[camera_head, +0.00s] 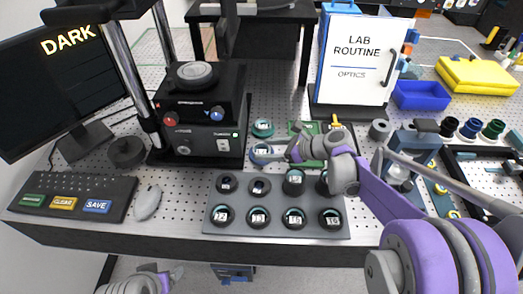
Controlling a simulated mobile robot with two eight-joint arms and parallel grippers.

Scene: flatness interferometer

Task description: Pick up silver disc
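A round grey, silver-looking disc (193,72) lies on top of the black instrument (200,110) at the left back. My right gripper (272,157) reaches in from the right over the bench. Its fingertips are at a small round labelled piece (261,151) with a pale rim, right of the instrument's front. I cannot tell whether the fingers are closed on this piece or just beside it, nor whether it is a silver disc. A similar teal-rimmed piece (262,127) sits just behind it. My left gripper (170,275) is low at the bottom edge, in front of the bench, away from these pieces.
A grey tray (335,229) with several round numbered holders is at the front middle. A keyboard (75,197), mouse (147,203) and monitor reading DARK (62,85) are left. A lab routine binder (357,60), blue bin (421,95) and yellow case (478,74) stand at the back right.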

